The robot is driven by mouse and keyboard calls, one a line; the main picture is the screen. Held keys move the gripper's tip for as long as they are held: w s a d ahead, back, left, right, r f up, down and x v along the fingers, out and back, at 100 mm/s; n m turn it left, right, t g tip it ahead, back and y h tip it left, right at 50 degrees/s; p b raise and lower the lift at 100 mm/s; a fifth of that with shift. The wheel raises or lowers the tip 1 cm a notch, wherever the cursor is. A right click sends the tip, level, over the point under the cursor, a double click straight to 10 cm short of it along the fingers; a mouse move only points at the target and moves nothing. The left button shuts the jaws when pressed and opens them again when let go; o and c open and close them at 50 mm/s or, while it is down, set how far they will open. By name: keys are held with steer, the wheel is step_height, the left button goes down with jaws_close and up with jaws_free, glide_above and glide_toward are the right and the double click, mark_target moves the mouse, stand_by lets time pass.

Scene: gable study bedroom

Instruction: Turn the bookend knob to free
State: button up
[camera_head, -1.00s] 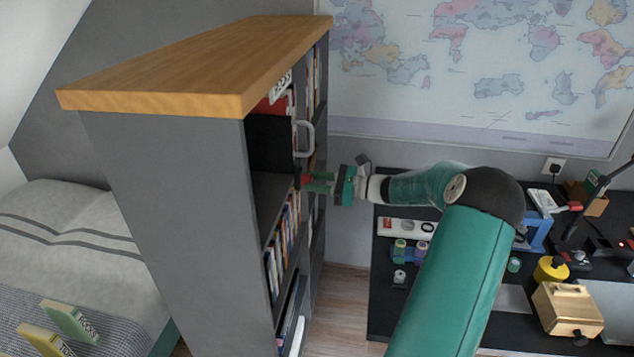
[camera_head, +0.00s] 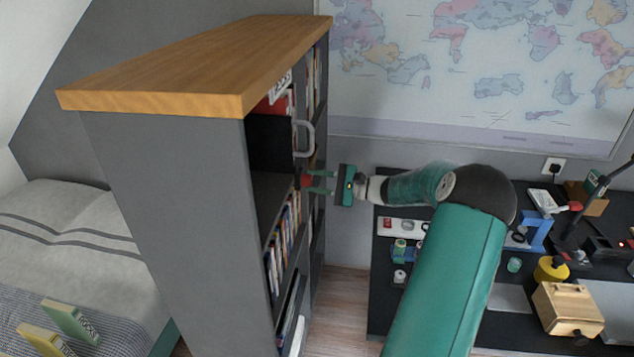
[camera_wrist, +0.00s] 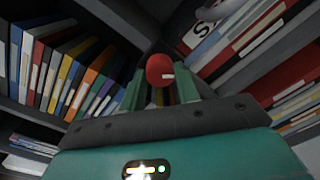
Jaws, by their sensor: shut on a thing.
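The red bookend knob (camera_wrist: 160,70) sits between the two fingers of my gripper (camera_wrist: 160,88) in the wrist view. A small pale mark shows on its front. In the head view the red knob (camera_head: 305,182) is at the open side of the grey bookcase, below a light grey handle (camera_head: 309,139). My gripper (camera_head: 319,182) reaches it from the right and is shut on it. The rest of the bookend is hard to make out.
Rows of books (camera_head: 283,235) fill the bookcase (camera_head: 180,200) shelves. A dark desk (camera_head: 440,325) with tools and a wooden box (camera_head: 567,310) stands at right. A bed (camera_head: 75,225) is at left.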

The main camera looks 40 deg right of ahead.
steer(key=n, duration=0.9)
steer(key=shift+n+y, duration=0.4)
steer(key=o, duration=1)
steer(key=shift+c, duration=0.2)
steer(key=shift+s+d, duration=0.1)
steer(key=v, duration=1.3)
steer(key=shift+s+d, duration=0.2)
steer(key=shift+s, duration=0.05)
steer(key=shift+r, duration=0.15)
